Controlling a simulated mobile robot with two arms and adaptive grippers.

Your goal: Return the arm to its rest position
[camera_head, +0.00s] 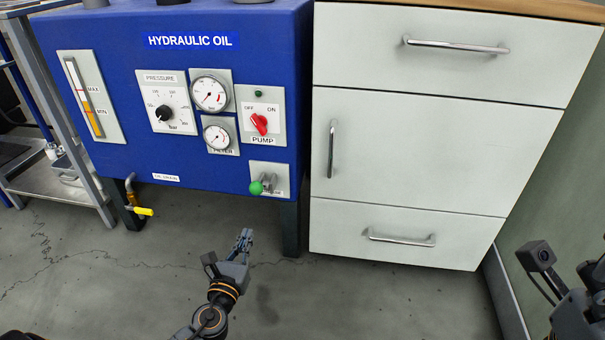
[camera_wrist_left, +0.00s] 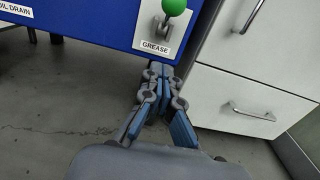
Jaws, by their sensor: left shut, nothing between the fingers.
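My left gripper (camera_head: 245,238) is shut and empty in the head view, over the floor in front of the blue hydraulic oil tank (camera_head: 110,35). In the left wrist view the left gripper (camera_wrist_left: 160,72) points toward the gap between the tank and the white cabinet, fingers together. The green-knobbed grease lever (camera_head: 257,187) on the tank front is apart from the gripper; it also shows in the left wrist view (camera_wrist_left: 174,7). Part of my right arm shows at the lower right of the head view; its fingers are not visible.
The white drawer cabinet (camera_head: 415,150) stands right of the tank. The tank carries a red pump switch (camera_head: 259,122), a pressure knob (camera_head: 163,113), gauges and a yellow drain valve handle (camera_head: 143,211). A metal shelf (camera_head: 60,185) stands at left. The grey floor (camera_head: 110,290) is clear.

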